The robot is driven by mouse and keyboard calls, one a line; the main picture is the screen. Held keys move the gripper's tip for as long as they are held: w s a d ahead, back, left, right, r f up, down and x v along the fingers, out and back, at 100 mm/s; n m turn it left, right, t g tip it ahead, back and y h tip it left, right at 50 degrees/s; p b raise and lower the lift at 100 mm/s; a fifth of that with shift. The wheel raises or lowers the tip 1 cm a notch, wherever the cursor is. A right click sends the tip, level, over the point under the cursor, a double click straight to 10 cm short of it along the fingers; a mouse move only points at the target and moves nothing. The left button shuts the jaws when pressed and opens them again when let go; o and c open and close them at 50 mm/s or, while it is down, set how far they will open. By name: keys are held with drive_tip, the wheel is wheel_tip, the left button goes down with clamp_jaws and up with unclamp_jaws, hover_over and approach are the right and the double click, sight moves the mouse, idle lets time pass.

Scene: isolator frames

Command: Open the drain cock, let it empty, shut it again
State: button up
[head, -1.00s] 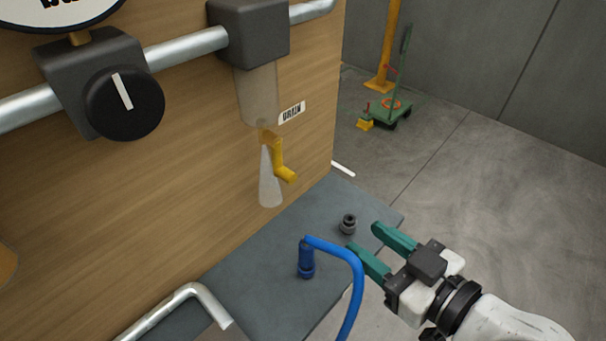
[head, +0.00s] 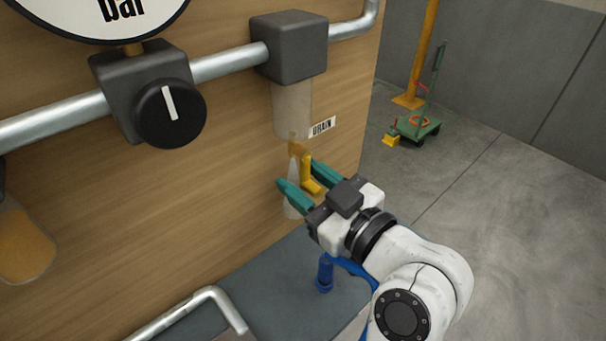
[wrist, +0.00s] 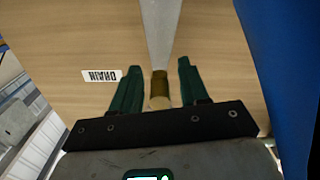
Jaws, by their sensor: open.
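The frosted drain bowl (head: 292,108) hangs under a dark grey block, beside the DRAIN label (head: 322,126). Below it is the drain cock, with a brass stem (wrist: 160,84) and a yellow cranked lever (head: 308,178) hanging down. A pale tapered shape (head: 293,205) extends below the cock; I cannot tell whether it is liquid or a tube. My gripper (head: 298,174) is open at the cock, one green finger on each side of the lever in the head view. In the wrist view, the fingers (wrist: 158,86) flank the stem with gaps. Contact is not visible. The bowl's level is unclear.
A black knob (head: 170,114) and pipes run along the wooden panel, with an amber bowl (head: 22,245) at left. A blue fitting with a hose (head: 325,273) stands on the grey shelf (head: 270,290) below my arm. A green cart (head: 417,128) is far back.

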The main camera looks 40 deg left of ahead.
drive_tip(key=shift+a, duration=0.3)
drive_tip(key=shift+c, duration=0.2)
clamp_jaws()
